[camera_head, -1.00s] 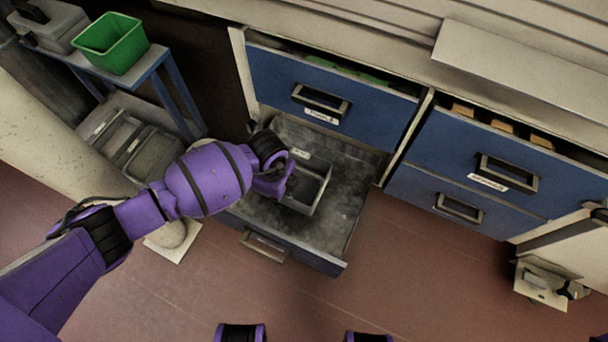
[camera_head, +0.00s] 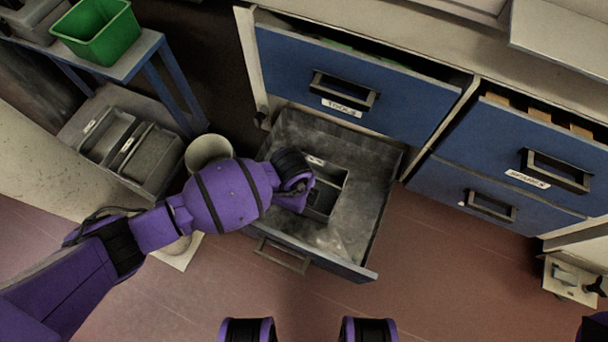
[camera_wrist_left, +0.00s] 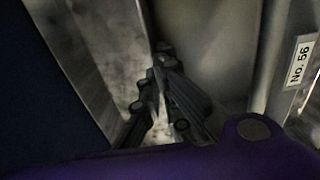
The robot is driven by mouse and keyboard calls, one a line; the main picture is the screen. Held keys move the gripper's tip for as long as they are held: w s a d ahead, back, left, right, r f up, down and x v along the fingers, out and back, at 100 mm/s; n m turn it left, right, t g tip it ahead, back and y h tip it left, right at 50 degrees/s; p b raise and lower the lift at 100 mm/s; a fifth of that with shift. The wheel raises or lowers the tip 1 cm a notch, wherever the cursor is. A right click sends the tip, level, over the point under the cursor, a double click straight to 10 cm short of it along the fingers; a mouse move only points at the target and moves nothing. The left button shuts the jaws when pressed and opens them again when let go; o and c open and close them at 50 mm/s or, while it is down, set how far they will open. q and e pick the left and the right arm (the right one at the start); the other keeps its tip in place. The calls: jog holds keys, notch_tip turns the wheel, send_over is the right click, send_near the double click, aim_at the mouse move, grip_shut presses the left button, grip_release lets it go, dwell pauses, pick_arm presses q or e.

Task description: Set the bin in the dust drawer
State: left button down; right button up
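The bin (camera_head: 330,181) is a small dark grey open box with a white label on its far rim. It is inside the open dust drawer (camera_head: 363,200), a grey-lined lower drawer. In the left wrist view, the bin wall (camera_wrist_left: 210,40) is beside the fingers, near a "No. 56" label. My left gripper (camera_head: 304,197) is at the bin's left side; its fingers (camera_wrist_left: 160,75) are close together and appear shut on the bin's wall. The fingertips are partly hidden in the head view. My right gripper is out of view.
The drawer labelled TOOLS (camera_head: 350,85) is slightly open above the dust drawer. More blue drawers (camera_head: 500,150) are on the right. A blue-framed stand (camera_head: 160,75) on the left carries a green tub (camera_head: 97,35) and lower grey bins (camera_head: 130,150). Reddish floor lies in front.

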pick_arm(q)
jog(key=shift+s+d+r, duration=0.1)
jog(key=c, duration=2.4)
grip_release()
jog(key=shift+f, duration=0.2)
jog(key=shift+c, duration=0.2)
jog(key=o, duration=0.5)
jog(key=shift+c, duration=0.2)
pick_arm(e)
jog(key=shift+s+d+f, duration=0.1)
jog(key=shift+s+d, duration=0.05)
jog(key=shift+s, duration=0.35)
